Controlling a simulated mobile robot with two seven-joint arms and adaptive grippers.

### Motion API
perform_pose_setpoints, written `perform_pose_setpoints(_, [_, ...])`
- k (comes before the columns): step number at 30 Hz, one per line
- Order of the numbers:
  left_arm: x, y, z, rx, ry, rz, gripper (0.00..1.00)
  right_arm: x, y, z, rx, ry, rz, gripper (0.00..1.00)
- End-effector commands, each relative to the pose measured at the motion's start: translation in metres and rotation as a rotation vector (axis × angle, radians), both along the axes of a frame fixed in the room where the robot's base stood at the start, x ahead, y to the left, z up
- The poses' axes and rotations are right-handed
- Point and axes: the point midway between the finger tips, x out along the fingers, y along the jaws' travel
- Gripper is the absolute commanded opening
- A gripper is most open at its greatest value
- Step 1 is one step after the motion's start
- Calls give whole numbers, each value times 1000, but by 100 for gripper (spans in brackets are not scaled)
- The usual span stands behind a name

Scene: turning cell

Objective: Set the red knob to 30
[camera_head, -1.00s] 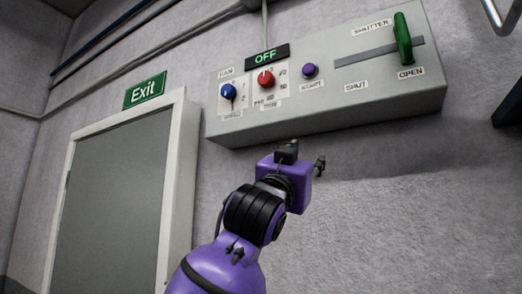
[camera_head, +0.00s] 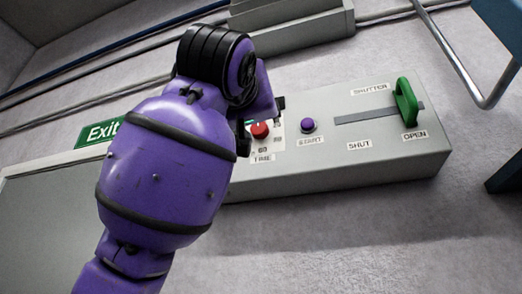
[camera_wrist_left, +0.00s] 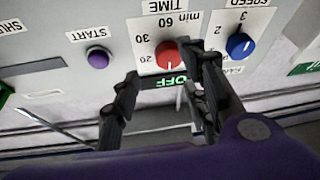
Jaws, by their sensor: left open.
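The red knob (camera_head: 260,130) sits on the grey control panel (camera_head: 320,160), above the TIME label. In the left wrist view the red knob (camera_wrist_left: 167,55) appears upside down, with marks 20, 30 and 60 around it. Its pale pointer line faces the OFF display (camera_wrist_left: 172,82), away from those marks. My left gripper (camera_wrist_left: 162,80) is open, its two dark fingers on either side of the display, near the knob. I cannot tell whether they touch it. In the head view my left arm hides most of the gripper. My right gripper is not in view.
The purple START button (camera_head: 308,125) is beside the red knob. The green shutter handle (camera_head: 406,102) stands at OPEN. The blue fan knob (camera_wrist_left: 240,46) is close to one finger. A metal rail (camera_head: 465,65) and a grey box (camera_head: 295,30) are above.

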Motion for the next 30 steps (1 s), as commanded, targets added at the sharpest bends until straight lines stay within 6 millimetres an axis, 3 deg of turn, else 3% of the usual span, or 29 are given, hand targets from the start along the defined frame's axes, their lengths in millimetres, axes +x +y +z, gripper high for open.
perform_pose_setpoints(9, [44, -7, 18, 0, 1, 3, 41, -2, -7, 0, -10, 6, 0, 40])
perform_pose_setpoints(21, [53, -9, 21, 1, 0, 1, 41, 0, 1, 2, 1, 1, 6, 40])
perform_pose_setpoints(30, [53, -9, 21, 1, 0, 0, 1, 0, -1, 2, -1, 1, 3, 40])
